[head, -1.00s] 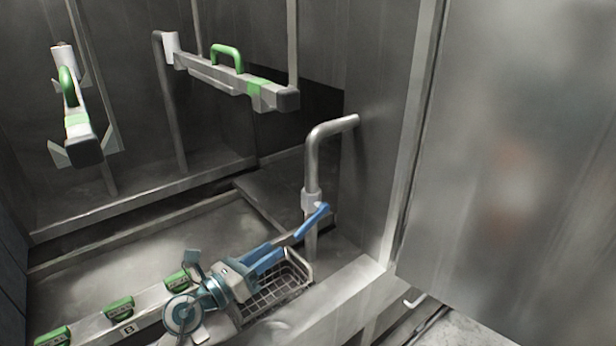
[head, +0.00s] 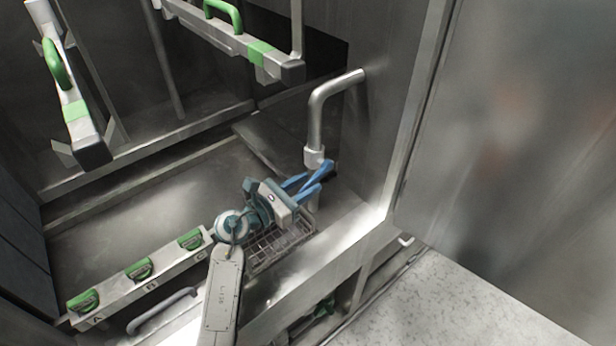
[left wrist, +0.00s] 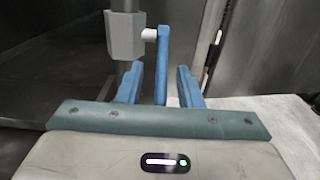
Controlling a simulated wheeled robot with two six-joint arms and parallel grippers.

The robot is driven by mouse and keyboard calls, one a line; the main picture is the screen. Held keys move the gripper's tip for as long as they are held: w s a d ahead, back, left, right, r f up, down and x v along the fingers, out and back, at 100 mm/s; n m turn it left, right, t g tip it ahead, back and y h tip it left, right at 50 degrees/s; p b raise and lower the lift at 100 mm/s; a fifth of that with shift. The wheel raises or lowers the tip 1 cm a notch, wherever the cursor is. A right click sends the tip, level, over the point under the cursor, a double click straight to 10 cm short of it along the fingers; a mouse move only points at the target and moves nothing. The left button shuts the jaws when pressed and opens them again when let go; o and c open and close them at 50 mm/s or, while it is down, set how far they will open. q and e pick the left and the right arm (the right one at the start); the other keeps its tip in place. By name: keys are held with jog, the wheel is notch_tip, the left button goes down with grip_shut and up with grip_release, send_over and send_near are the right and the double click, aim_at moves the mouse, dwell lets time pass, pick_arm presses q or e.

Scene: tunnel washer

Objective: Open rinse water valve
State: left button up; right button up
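The rinse water valve has a blue lever (head: 325,169) on a grey valve body (head: 314,156), set in a bent metal pipe (head: 319,105) by the tub's right wall. My left gripper (head: 308,183) is at the lever, with its blue fingers apart. In the left wrist view, the blue lever (left wrist: 163,62) hangs upright from the valve body (left wrist: 124,36) and lies between the two open fingers (left wrist: 157,78), nearer the left one. A gap shows on the right side. Whether the left finger touches it I cannot tell. My right gripper is not in view.
A wire basket (head: 268,250) sits below my left gripper. A lettered bar with green handles (head: 139,270) lies at the front left. Bars with green grips (head: 262,56) stand behind. A large metal panel (head: 515,130) fills the right side.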

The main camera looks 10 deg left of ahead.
pick_arm(q)
jog(key=shift+w+d, duration=0.3)
jog(key=shift+d, duration=0.2)
grip_shut()
